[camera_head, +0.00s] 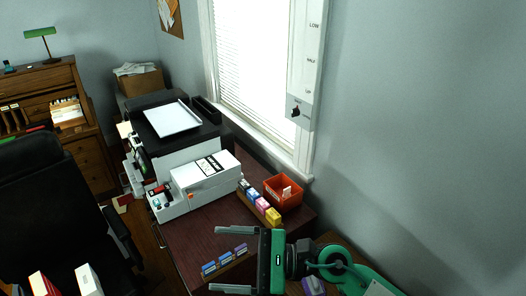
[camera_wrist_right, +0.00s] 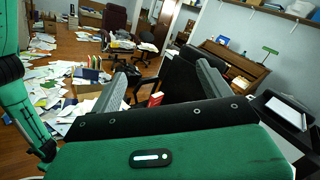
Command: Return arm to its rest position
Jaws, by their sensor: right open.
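My right gripper (camera_head: 234,260) is at the lower middle of the head view, in front of the dark wooden desk (camera_head: 190,240). Its two grey fingers are spread wide with nothing between them. In the right wrist view the fingers (camera_wrist_right: 162,90) point out into the room, and no object is between them. My green right arm (camera_head: 350,270) comes in from the lower right of the head view. My left gripper is not in view.
A white printer (camera_head: 205,185) stands on the desk, beside several ink boxes (camera_head: 262,205) and an orange bin (camera_head: 284,192). Blue items (camera_head: 225,261) lie near the fingers. A black chair (camera_head: 50,205) is at left. Papers (camera_wrist_right: 50,95) litter the floor.

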